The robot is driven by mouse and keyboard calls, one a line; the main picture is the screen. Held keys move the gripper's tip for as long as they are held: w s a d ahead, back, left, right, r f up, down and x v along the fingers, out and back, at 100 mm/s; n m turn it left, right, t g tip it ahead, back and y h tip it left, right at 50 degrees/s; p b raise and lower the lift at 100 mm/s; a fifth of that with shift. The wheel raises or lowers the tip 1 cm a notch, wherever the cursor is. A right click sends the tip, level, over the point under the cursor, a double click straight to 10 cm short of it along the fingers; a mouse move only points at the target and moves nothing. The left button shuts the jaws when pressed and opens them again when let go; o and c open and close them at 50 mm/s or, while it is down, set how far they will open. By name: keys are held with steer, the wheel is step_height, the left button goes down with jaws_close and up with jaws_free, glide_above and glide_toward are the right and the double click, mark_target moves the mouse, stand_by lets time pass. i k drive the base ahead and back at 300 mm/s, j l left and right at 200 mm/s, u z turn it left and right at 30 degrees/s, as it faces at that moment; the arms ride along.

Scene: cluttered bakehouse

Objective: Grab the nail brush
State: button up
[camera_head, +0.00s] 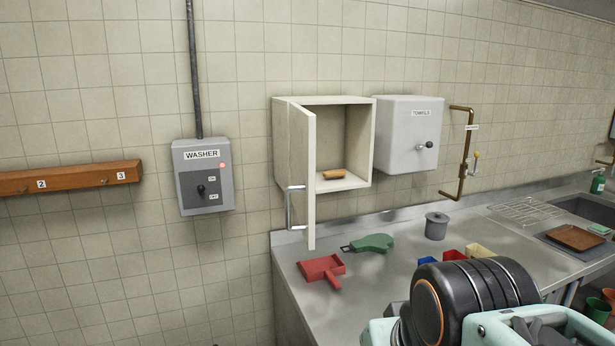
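A small orange-brown block (333,174), which looks like the nail brush, lies on the floor of an open cream wall cabinet (365,125). Its bristles cannot be made out. The cabinet door (309,165) is swung open toward me on the left and has a metal bar handle (290,208). Part of my arm shows at the bottom right, in front of the counter and well below and right of the cabinet. My gripper's fingertips are not in view.
A grey towel box (405,140) and brass pipe (467,160) adjoin right; a washer switch box (203,180) hangs left.

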mark_target(333, 174)
steer(key=l, duration=0.4)
steer(key=k+l, duration=0.1)
steer(key=l, duration=0.7)
steer(key=i+l, duration=0.15)
steer(key=l, duration=0.2)
steer(key=i+l, duration=0.6)
